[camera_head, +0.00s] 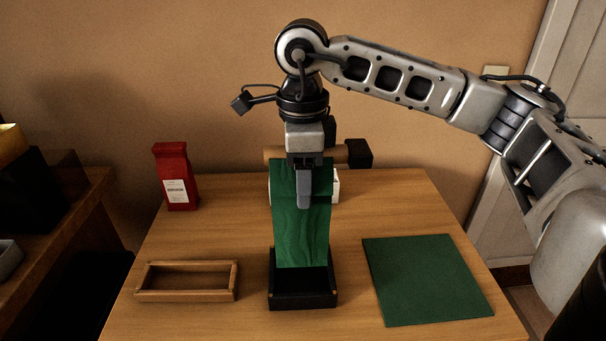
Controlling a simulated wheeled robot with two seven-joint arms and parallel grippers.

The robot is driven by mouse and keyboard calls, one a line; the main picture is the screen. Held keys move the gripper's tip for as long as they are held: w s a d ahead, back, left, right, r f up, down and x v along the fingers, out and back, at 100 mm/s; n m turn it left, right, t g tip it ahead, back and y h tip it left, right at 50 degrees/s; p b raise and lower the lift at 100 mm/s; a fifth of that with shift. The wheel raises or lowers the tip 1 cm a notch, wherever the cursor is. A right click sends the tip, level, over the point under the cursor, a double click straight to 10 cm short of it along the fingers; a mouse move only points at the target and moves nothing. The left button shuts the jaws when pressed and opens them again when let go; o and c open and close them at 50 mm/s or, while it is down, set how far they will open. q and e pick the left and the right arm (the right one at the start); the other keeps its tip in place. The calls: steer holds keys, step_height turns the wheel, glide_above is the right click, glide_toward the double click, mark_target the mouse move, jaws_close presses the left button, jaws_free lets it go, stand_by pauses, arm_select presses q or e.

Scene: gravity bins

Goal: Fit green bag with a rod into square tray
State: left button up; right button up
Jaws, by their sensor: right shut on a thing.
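The green bag (300,235) hangs upright as a long flat sheet in the middle of the table. A brown rod (340,153) runs level at its top edge; I cannot tell how the two are joined. My right gripper (304,198) points down from above and is shut on the green bag near its top, with one grey finger in front. The black square tray (303,300) stands below. The bag's lower edge overlaps the tray's opening and hides its back; I cannot tell whether it touches the tray. My left gripper is not in view.
A shallow wooden rectangular tray (187,296) lies at the left, a flat green mat (428,280) at the right. A red packet (175,178) stands at the back left. A dark block (359,153) and a white thing (336,186) show behind the bag. Table between them is clear.

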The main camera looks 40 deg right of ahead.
mark_target(301, 214)
arm_select(q)
steer(key=b, duration=0.1)
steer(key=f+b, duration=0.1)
steer(key=b, duration=0.1)
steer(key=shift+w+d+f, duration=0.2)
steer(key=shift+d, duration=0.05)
arm_select(e)
step_height(301, 214, down, 4)
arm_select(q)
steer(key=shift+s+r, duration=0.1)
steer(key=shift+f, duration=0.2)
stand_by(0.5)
